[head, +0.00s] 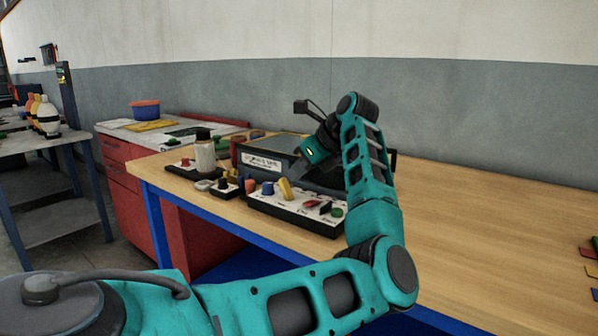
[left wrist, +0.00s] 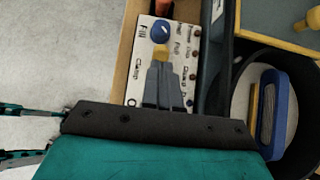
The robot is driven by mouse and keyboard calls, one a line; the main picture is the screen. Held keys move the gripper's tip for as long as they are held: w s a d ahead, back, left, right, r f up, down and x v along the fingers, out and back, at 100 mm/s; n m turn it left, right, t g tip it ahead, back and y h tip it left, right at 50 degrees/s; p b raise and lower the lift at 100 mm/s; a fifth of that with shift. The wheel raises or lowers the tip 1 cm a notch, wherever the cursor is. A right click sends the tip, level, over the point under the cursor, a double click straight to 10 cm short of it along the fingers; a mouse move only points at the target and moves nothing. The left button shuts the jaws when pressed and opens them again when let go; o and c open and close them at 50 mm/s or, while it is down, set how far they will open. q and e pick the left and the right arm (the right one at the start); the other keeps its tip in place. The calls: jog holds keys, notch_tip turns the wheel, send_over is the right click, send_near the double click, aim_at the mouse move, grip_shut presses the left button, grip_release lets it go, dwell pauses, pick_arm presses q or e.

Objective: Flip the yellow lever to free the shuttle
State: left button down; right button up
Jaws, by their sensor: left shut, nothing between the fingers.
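The yellow lever (head: 285,189) stands tilted on a white control panel (head: 290,214) near the table's front edge. It also shows in the left wrist view (left wrist: 163,53), just beyond the fingertips and partly covered by them, below a blue knob (left wrist: 161,31). My left gripper (head: 297,176) is shut and empty, its fingers pointing down toward the lever from the right. In the left wrist view its fingers (left wrist: 162,66) lie close together over the panel. I cannot tell whether they touch the lever. I cannot make out the shuttle for certain. My right gripper is not in view.
A grey box with a dark top (head: 268,151) stands behind the panel. A capped bottle (head: 205,153) and small knobbed units stand to the left.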

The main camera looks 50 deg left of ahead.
pick_arm(q)
jog(key=shift+r+p, duration=0.3)
jog(key=shift+r, duration=0.35)
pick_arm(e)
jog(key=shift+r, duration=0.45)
pick_arm(q)
jog(key=d+r+p, duration=0.3)
jog(key=r+p, duration=0.2)
jog(key=r, duration=0.4)
jog(key=shift+w+r+p, duration=0.25)
jog(key=shift+w+p, duration=0.1)
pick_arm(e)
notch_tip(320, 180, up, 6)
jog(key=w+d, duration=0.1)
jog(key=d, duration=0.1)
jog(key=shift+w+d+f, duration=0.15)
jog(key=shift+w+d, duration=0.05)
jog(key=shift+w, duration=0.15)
